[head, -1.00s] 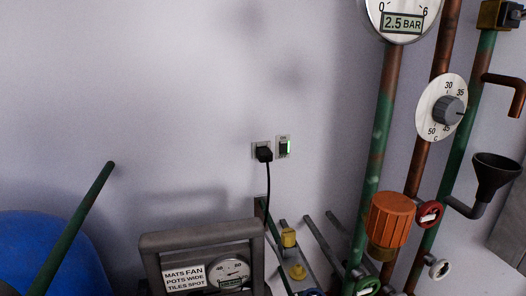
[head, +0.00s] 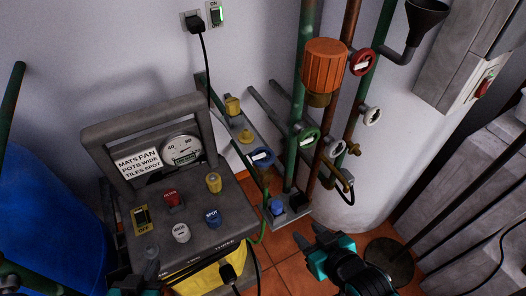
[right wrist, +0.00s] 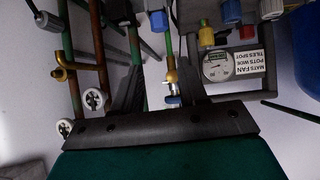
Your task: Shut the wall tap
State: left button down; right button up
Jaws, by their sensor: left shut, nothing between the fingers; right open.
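I cannot tell which one is the wall tap. A brass fitting (right wrist: 170,75) shows between my right fingers in the right wrist view, with a small blue part at its end; no contact is visible. My right gripper (head: 310,236) is open and empty below the pipes; its dark fingers (right wrist: 160,90) frame the right wrist view. My left gripper (head: 151,258) is shut and empty at the panel's front, partly cut off.
A grey control box (head: 150,125) with a gauge and coloured knobs stands at left, beside a blue drum (head: 50,240). An orange cap (head: 325,65) and a black funnel (head: 425,15) sit among the pipes. Tiled floor (head: 285,250) shows below; a cabinet (head: 460,60) hangs at right.

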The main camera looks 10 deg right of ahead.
aim_at(258, 156)
jog(key=k+l+u, duration=0.2)
jog(key=u, duration=0.25)
jog(key=k+u, duration=0.3)
jog(key=u, duration=0.2)
